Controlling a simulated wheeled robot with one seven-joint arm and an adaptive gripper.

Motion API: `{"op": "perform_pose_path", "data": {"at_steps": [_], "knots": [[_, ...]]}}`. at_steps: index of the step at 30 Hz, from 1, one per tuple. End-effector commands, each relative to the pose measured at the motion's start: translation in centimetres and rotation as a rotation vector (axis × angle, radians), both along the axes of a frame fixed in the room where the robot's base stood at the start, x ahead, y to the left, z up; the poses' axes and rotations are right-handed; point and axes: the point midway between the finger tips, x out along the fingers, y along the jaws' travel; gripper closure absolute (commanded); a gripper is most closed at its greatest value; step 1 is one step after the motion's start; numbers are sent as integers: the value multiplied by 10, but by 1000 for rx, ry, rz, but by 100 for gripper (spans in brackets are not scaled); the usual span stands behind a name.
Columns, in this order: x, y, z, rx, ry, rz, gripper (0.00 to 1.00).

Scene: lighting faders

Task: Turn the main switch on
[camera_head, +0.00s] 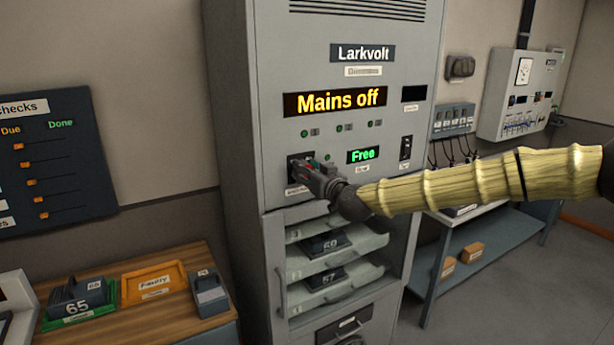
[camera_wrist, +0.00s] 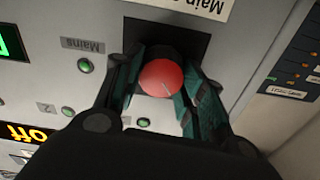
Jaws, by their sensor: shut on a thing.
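The main switch is a red round knob (camera_wrist: 161,82) on a black plate (camera_wrist: 172,36) in the grey cabinet front (camera_head: 265,120). A white label above the plate in the wrist view starts with "Main". My gripper (camera_wrist: 160,88) is shut on the knob, one finger on each side of it. In the head view my gripper (camera_head: 318,172) reaches the black plate from the right and hides most of the switch. The display (camera_head: 335,101) reads "Mains off" in amber. A smaller green display (camera_head: 361,155) reads "Free".
Several small green lamps (camera_head: 304,134) sit above the switch. A dark rocker switch (camera_head: 406,148) is to the right. Shelves with numbered modules (camera_head: 330,245) lie below. A wooden bench (camera_head: 185,262) stands left, and a blue-grey bench (camera_head: 490,215) stands right.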

Motion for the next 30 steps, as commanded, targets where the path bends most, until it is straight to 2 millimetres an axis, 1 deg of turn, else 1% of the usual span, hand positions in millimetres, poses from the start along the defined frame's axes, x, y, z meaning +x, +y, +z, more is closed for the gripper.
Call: {"op": "perform_pose_path", "data": {"at_steps": [1,6,30], "knots": [[1,-1,-5,25,12,-1,84],[1,-2,-6,145,79,-3,84],[3,-5,-7,803,459,-2,84]]}}
